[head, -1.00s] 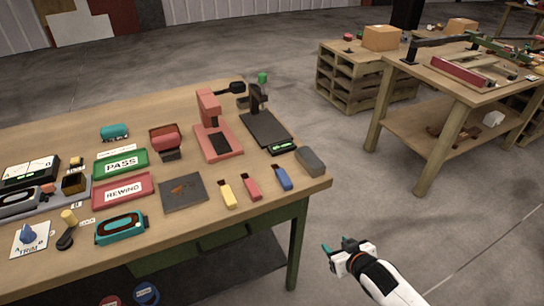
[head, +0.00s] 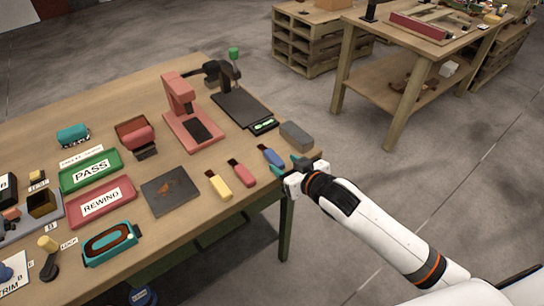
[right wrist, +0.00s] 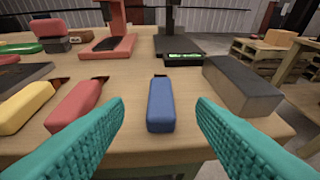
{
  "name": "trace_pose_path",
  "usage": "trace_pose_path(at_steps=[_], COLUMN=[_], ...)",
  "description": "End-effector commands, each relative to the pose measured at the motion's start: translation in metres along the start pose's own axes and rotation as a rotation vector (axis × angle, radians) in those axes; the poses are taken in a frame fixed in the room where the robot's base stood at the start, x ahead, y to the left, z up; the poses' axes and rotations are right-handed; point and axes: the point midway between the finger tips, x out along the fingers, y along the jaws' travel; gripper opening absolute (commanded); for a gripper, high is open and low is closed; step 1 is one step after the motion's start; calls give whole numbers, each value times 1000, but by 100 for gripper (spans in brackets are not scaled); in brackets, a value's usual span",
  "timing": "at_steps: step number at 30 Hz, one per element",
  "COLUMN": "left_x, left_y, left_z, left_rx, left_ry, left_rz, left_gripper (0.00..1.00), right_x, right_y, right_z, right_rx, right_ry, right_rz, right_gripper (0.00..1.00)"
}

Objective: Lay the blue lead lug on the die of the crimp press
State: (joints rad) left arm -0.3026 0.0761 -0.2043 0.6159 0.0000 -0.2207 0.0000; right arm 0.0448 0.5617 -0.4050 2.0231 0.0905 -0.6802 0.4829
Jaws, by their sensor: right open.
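The blue lead lug (head: 271,156) lies on the table near its right front edge, beside the red lug (head: 241,173) and yellow lug (head: 219,185). In the right wrist view the blue lug (right wrist: 160,104) lies ahead, between my two teal fingertips in the picture. My right gripper (head: 287,168) is open and empty at the table edge, just short of the blue lug. Its fingers (right wrist: 160,125) do not appear to touch it. The crimp press is likely the red-pink machine (head: 181,105) with a dark plate (head: 198,130) on its base, beyond the lugs. My left gripper is out of view.
A grey block (head: 296,135) lies right of the blue lug. A black stand with a dark base (head: 243,110) is beside the red-pink machine. A dark mat (head: 171,190), green PASS tray (head: 117,171) and red REWIND tray (head: 131,198) lie to the left.

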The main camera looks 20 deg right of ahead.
Motion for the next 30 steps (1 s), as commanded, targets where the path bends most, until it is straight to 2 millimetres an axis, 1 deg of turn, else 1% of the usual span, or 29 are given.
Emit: trace_pose_path(at_steps=[3, 9, 12, 18, 19, 20, 27, 28, 30], left_x=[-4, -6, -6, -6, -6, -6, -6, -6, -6], left_y=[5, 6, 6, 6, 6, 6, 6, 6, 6], left_z=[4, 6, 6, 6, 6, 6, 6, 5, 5], left_rx=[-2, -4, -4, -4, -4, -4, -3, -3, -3], left_ry=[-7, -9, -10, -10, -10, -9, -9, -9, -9], left_rz=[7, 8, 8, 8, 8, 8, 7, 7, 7], left_gripper=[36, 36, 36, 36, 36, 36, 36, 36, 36], right_x=[16, 42, 48, 48, 48, 48, 48, 48, 48], right_y=[0, 0, -1, 0, 0, 0, 0, 0, 0], right_z=[0, -3, -3, -4, -4, -4, -4, -4, -3], right_rx=[1, 1, 0, -1, 0, 0, 0, 0, 0], right_ry=[1, 1, 1, 1, 1, 1, 1, 1, 1], right_rz=[-1, 0, -1, 0, 0, 0, 0, 0, 0], right_gripper=[51, 51, 51, 51, 49, 44, 5, 3, 3])
